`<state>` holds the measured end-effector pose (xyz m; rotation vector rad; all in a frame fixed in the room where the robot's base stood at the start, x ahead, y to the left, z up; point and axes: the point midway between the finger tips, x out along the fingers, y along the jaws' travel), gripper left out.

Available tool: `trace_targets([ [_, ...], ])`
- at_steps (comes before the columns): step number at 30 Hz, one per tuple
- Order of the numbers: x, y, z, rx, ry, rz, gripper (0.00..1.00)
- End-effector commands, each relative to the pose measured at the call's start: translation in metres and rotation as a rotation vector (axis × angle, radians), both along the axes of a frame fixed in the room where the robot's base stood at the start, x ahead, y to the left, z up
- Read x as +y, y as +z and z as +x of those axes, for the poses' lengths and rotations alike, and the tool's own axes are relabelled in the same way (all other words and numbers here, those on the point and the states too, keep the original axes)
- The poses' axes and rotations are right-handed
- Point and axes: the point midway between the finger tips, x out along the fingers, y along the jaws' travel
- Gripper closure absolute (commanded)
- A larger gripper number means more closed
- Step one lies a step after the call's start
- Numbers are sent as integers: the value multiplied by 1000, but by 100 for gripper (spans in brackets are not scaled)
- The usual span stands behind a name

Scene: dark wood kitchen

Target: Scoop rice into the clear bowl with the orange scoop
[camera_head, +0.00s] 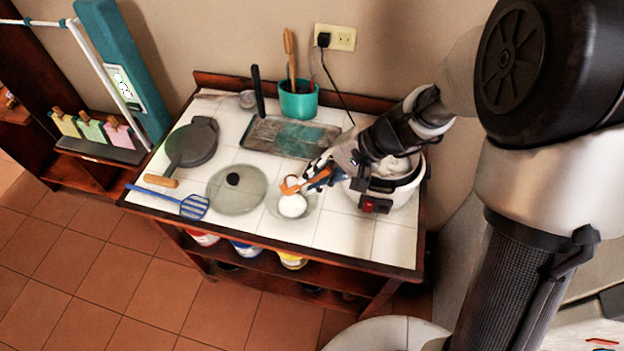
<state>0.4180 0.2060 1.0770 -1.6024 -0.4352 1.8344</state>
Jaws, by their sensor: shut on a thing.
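My gripper (334,168) is shut on the handle of the orange scoop (291,185). The scoop's head is over the clear bowl (312,212), just above a mound of white rice (293,206) in it. I cannot tell whether the scoop touches the rice or holds any. A white rice cooker (400,203) stands to the right on the tiled table, partly hidden by my arm. White rice shows in its open top (396,167).
A glass lid (236,189) lies left of the bowl. A blue slotted spatula (190,206), a dark pan (192,143), a tray (268,136) and a teal utensil pot (298,104) stand around. The front right tiles are clear.

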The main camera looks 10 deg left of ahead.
Motion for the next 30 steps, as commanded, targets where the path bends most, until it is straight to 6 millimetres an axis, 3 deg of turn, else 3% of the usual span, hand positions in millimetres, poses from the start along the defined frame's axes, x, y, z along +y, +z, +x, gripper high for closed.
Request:
trace_targets([
  [30,-20,-31,-8,-49,-63,293,100],
])
